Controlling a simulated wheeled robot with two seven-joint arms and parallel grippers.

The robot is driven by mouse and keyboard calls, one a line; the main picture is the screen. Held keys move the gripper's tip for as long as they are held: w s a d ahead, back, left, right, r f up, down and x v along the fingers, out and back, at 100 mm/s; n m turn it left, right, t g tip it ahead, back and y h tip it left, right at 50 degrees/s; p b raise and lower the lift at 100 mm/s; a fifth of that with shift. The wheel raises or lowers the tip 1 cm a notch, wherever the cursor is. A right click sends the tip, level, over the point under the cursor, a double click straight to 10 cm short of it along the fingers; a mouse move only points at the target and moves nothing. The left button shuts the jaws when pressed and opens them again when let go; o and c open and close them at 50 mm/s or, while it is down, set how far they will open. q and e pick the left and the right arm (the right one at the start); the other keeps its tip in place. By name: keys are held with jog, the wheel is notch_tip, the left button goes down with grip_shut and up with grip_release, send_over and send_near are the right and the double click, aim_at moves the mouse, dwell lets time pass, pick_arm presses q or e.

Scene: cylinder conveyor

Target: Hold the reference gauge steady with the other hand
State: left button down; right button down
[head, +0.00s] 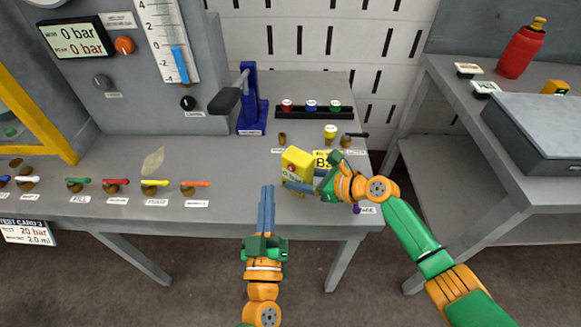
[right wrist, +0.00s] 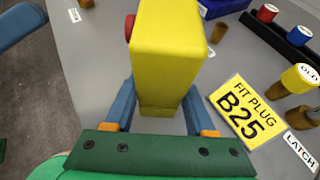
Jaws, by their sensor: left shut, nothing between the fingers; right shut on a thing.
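A yellow block with a red button on its side (head: 297,160), which looks like the reference gauge, stands near the front edge of the grey bench. My right gripper (head: 298,186) is shut on it from the right. In the right wrist view the yellow block (right wrist: 172,45) sits between the two blue fingers of the right gripper (right wrist: 160,105), its red button to the left. My left gripper (head: 267,192) is shut and empty, its fingers together, left of the block and apart from it. The faces of the block turned away from the cameras are hidden.
A yellow B25 card (right wrist: 241,110) lies right of the block, with capped plugs beyond it. A blue press with a dark handle (head: 250,100) and a rack of coloured plugs (head: 313,108) stand behind. Coloured valves (head: 155,186) line the front left.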

jog(key=shift+c, duration=0.8)
grip_release()
